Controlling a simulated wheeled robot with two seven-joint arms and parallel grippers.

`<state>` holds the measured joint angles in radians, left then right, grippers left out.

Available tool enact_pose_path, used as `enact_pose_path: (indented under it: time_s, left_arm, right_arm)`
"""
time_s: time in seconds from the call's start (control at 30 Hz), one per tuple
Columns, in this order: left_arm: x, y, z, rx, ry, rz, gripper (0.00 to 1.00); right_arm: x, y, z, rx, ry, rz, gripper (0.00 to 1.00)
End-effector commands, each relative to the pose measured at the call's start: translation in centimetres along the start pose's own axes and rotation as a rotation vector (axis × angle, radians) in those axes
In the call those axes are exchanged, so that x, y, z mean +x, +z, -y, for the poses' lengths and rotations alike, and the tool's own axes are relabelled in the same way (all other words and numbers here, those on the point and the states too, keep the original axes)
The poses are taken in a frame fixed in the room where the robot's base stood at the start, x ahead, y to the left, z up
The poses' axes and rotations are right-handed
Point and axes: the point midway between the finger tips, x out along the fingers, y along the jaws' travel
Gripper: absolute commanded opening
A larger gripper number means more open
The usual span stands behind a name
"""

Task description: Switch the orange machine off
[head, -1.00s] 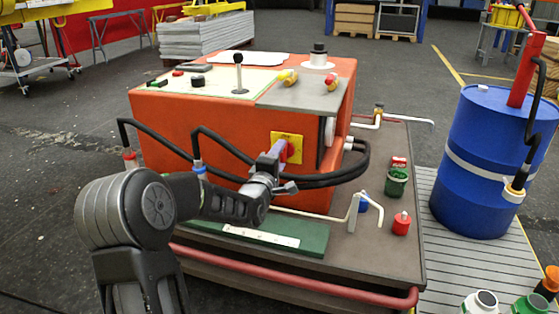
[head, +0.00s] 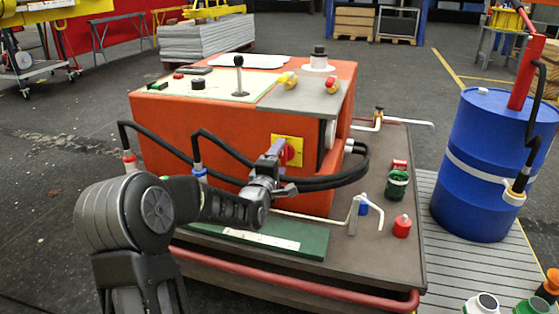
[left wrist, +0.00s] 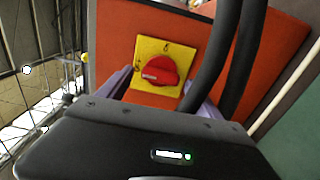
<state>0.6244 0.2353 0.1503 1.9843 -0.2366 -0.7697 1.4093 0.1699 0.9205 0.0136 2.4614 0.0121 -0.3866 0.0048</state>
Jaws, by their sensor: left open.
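The orange machine (head: 215,130) stands on a low dark cart. On its front face is a yellow plate (head: 296,142) with a red rotary knob (head: 291,153). In the left wrist view the plate (left wrist: 150,50) has small dark marks at its top and left, and the red knob (left wrist: 162,70) faces me with a pale label. My left gripper (head: 281,151) is open in front of the plate, its bluish fingers on either side of the knob. I cannot tell whether they touch it. In the head view the gripper partly hides knob and plate. My right gripper is not in view.
Black hoses (head: 330,180) run along the machine's front, close to my gripper, and right of the plate in the wrist view. A green block (head: 280,236), a bent white pipe (head: 372,205) and small cans share the cart top. A blue barrel (head: 480,190) stands at right.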

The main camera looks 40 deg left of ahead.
Motion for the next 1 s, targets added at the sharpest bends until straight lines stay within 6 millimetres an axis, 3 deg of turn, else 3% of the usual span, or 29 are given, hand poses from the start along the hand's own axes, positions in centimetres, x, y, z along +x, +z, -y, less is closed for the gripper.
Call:
enact_pose_path:
  time_s: [0.23,0.63,1.0]
  left_arm:
    - [-1.2,0.0,-0.1,0.001,-0.001,0.000,0.75]
    - [-7.2,0.0,-0.1,0.001,-0.001,0.000,0.75]
    - [-7.8,0.0,0.0,0.000,0.000,0.000,0.75]
  right_arm:
    - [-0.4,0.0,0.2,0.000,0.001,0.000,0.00]
    - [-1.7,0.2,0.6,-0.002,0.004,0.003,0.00]
    - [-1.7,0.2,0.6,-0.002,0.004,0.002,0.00]
